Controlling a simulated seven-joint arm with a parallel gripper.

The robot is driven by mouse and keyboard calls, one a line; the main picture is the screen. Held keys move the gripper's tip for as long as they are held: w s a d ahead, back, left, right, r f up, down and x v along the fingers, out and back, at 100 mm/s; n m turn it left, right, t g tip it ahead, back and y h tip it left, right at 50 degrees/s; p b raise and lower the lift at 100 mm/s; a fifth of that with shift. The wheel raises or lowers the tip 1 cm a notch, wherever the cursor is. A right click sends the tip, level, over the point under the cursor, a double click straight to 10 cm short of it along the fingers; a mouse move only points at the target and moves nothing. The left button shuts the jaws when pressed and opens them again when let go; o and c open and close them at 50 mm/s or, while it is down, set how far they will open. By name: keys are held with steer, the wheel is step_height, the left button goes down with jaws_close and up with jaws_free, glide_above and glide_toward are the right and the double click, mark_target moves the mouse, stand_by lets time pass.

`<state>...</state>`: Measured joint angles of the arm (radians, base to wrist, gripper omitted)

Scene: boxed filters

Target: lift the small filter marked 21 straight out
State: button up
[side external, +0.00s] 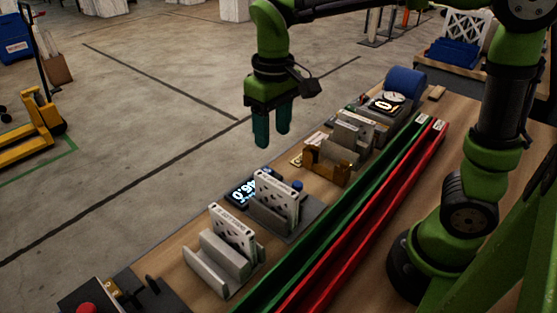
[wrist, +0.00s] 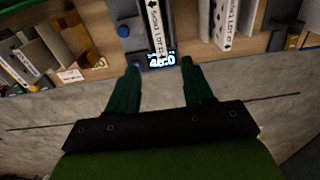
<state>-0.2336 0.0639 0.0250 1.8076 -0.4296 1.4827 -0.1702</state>
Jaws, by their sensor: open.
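No number 21 can be read on any filter, so I cannot tell which one it is. One white perforated filter (side external: 277,197) stands upright in a grey holder beside a lit display; it also shows in the wrist view (wrist: 156,28), its edge print too small to read. A second white filter (side external: 233,229) stands in a nearer grey holder and shows to the right in the wrist view (wrist: 226,22). My gripper (side external: 272,139) is open and empty, pointing down, above and apart from the filters. Its two dark green fingers also show in the wrist view (wrist: 160,66).
The lit display (side external: 240,191) sits next to the first holder. Further back are a brown box (side external: 326,168) with grey plates beside it, a dial gauge (side external: 393,98) and a blue roll (side external: 405,80). Green (side external: 350,208) and red (side external: 375,212) rails run along the bench.

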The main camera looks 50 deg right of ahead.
mark_target(276, 183)
steer(key=f, duration=1.6)
steer(key=shift+s+d+f, duration=0.1)
steer(key=shift+s, duration=0.15)
jaws_close()
